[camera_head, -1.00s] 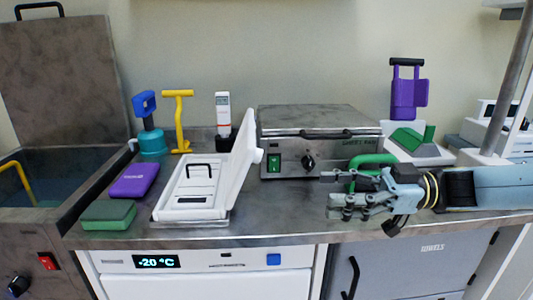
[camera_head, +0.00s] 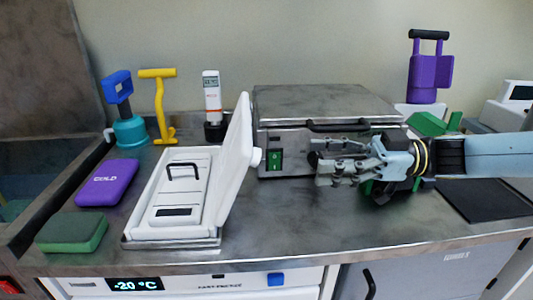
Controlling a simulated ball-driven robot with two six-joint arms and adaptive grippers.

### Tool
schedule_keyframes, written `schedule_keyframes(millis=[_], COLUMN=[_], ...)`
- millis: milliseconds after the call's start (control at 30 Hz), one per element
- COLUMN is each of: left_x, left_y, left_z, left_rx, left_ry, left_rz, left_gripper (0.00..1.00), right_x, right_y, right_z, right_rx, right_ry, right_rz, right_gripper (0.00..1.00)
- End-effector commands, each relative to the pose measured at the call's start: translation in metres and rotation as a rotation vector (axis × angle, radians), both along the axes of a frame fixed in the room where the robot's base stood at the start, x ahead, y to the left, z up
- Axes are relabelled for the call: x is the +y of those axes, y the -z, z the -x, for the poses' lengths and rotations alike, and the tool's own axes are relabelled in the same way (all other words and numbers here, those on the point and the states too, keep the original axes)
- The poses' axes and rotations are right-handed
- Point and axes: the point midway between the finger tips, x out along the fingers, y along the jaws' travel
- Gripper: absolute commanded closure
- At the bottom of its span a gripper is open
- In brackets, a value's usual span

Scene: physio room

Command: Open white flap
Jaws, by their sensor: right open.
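A white case (camera_head: 150,225) sits on the steel counter with its thick white lid (camera_head: 234,150) raised on the right side, leaning slightly right. Inside lies a flat white panel (camera_head: 184,192) with a black loop handle (camera_head: 183,171) and a dark slot. I cannot tell whether the lid or this panel is the white flap. My right gripper (camera_head: 315,162) points left, open with nothing between its fingers, to the right of the lid and apart from it. It is in front of a steel box (camera_head: 325,105) and hides its knob. My left gripper is out of view.
A purple pack (camera_head: 107,183) and a green pack (camera_head: 72,233) lie left of the case. A blue-and-teal tool (camera_head: 128,130), a yellow handle (camera_head: 159,105) and a white meter (camera_head: 212,98) stand behind. The counter (camera_head: 290,225) right of the case is clear.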

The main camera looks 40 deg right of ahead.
Motion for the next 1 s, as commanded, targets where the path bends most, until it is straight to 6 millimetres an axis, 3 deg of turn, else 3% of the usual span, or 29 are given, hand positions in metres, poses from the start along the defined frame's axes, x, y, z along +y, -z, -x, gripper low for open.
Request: schedule_keyframes(millis=[300, 500, 967, 1000], left_x=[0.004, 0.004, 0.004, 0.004], left_y=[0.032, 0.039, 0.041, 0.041], left_z=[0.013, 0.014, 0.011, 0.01], left_rx=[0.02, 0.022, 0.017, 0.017], left_ry=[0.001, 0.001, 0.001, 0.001], left_rz=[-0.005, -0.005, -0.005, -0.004], left_gripper=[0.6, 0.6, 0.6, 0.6], right_x=[0.05, 0.072, 0.081, 0.081], right_y=[0.003, 0.001, 0.0, 0.0], right_z=[-0.037, -0.052, -0.059, -0.059], right_rx=[-0.008, -0.004, -0.001, -0.001], right_ry=[0.0, -0.001, 0.0, 0.0], right_rz=[-0.006, -0.004, -0.001, -0.001], right_gripper=[0.46, 0.46, 0.46, 0.51])
